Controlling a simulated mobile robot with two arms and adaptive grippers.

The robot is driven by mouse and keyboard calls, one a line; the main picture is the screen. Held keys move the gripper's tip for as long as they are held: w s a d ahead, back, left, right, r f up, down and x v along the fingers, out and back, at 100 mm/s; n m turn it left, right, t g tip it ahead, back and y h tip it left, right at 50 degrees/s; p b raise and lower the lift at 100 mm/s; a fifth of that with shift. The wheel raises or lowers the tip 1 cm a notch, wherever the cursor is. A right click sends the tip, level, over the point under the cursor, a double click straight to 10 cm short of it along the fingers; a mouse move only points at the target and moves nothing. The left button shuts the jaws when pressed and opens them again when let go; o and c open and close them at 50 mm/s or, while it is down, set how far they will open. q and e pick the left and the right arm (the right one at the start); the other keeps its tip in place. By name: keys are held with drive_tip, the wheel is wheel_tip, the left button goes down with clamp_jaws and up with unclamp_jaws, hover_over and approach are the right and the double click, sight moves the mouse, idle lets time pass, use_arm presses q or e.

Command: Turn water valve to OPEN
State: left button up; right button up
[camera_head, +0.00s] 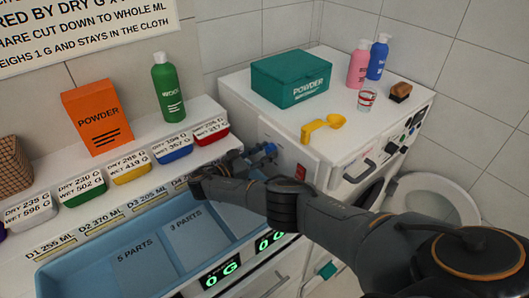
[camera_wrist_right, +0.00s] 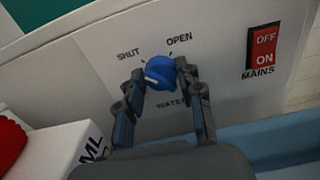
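The water valve is a round blue knob (camera_wrist_right: 161,72) with a white pointer mark, on a white panel in the right wrist view. SHUT is printed at its upper left, OPEN at its upper right and WATER below. The white mark points left, nearer the SHUT side. My right gripper (camera_wrist_right: 159,68) is open, with one finger on each side of the knob; a small gap shows at the left finger. My left gripper is not in view.
A red MAINS switch (camera_wrist_right: 264,49) is right of the valve. A green powder box (camera_head: 291,78), yellow scoop (camera_head: 322,127) and pump bottles stand on the washer top (camera_head: 255,115). A blue basin (camera_head: 75,277) and colored tubs are at left.

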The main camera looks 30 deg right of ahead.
drive_tip(key=shift+m, duration=0.3)
drive_tip(key=m, duration=0.4)
drive_tip(key=shift+s, duration=0.1)
drive_tip(key=shift+s+f+m+b, duration=0.1)
drive_tip(key=shift+m+b, duration=1.15)
drive_tip(key=shift+m, duration=2.1)
drive_tip(key=shift+f+m+b, duration=0.1)
drive_tip(key=shift+m+b, duration=1.15)
drive_tip(key=shift+m, duration=2.1)
drive_tip(key=o, duration=1.1)
drive_tip(key=shift+s, duration=0.1)
